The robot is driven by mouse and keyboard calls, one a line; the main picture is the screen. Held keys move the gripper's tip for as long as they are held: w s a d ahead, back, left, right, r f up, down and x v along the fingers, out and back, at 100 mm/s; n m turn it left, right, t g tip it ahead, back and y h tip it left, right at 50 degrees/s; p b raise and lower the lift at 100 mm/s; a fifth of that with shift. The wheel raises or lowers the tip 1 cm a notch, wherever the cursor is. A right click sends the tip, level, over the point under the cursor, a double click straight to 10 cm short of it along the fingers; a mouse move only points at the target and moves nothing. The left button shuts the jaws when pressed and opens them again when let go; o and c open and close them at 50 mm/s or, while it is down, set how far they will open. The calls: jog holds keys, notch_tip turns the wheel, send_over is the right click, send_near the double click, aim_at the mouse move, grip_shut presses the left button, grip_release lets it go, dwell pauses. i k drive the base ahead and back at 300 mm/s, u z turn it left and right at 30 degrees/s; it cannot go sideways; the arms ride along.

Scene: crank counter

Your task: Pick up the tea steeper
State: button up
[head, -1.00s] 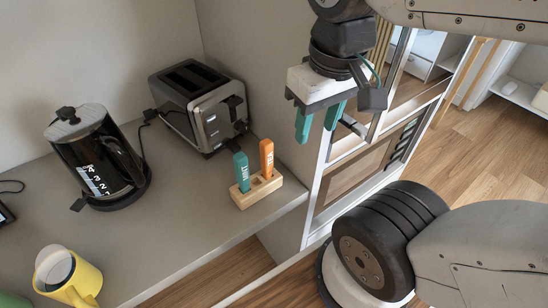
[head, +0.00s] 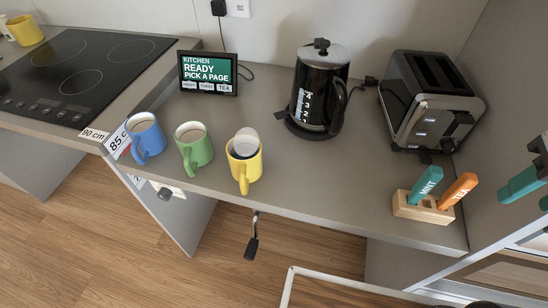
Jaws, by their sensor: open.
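The tea steeper (head: 458,190) has an orange handle marked TEA. It stands tilted in the right part of a small wooden block (head: 422,210) on the counter. A teal steeper marked MINT (head: 427,184) stands in the same block, to its left. The lower ends of both steepers are hidden in the block. My gripper (head: 524,201) is at the right edge of the head view, partly cut off, with teal fingers. It is open and empty, to the right of the tea steeper and apart from it.
A black toaster (head: 428,100) stands behind the block, with a kettle (head: 320,92) to its left. Blue (head: 147,138), green (head: 193,147) and yellow (head: 245,160) mugs line the front. A small screen (head: 208,74) and hob (head: 80,70) are further left. A crank (head: 252,240) hangs below the counter.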

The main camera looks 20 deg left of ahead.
aim_at(467, 183)
jog(key=u, duration=0.15)
jog(key=k, duration=0.8)
jog(key=z, duration=0.25)
jog(key=i, duration=0.45)
jog(key=u, duration=0.05)
